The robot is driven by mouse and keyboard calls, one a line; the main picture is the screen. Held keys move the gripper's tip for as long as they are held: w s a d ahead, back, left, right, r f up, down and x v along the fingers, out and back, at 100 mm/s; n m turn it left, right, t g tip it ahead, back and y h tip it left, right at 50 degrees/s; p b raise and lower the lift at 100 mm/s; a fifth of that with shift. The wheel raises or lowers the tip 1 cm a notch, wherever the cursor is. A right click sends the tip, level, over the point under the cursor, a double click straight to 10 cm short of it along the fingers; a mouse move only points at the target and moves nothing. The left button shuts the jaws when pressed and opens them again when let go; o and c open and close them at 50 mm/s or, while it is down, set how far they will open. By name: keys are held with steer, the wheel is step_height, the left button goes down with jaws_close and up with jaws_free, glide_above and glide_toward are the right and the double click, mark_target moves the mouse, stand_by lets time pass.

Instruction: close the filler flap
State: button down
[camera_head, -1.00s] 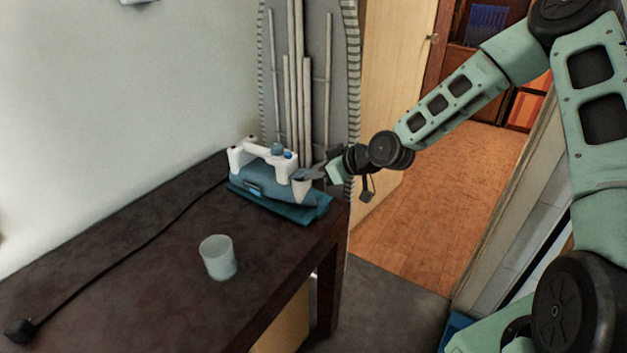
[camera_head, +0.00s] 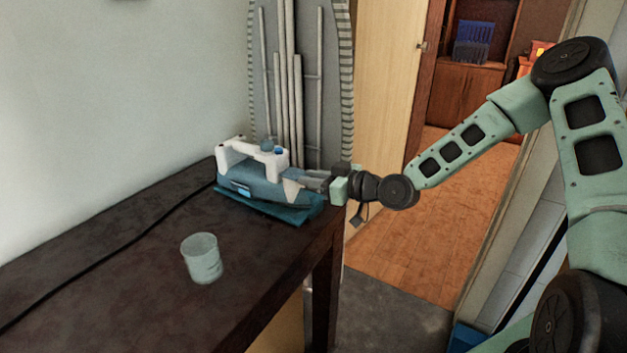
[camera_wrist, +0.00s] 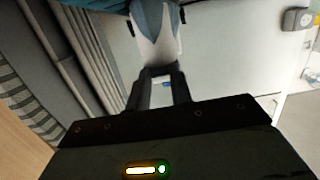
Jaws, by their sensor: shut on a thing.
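A white and blue steam iron (camera_head: 250,178) lies on a teal base (camera_head: 300,214) near the far right end of the dark table. Its nose points right, and a small blue cap shows on top. My gripper (camera_head: 308,178) is at this nose, coming in from the right, and is shut on the iron's pale front part. In the wrist view, the iron's white and blue nose (camera_wrist: 160,38) reaches down to my gripper's fingertips (camera_wrist: 163,72). The filler flap cannot be told apart clearly; the fingers partly hide the front.
A translucent cup (camera_head: 202,260) stands on the dark table (camera_head: 130,280) in front of the iron. A black cord (camera_head: 110,250) runs along the table. A grey ironing board (camera_head: 335,80) leans behind the iron. Open floor (camera_head: 400,250) lies right of the table.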

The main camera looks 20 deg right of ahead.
steer(key=c, duration=1.2)
jaws_free()
steer(key=shift+c, duration=0.2)
steer(key=p+v, duration=0.1)
steer(key=v, duration=1.6)
steer(key=shift+s, duration=0.1)
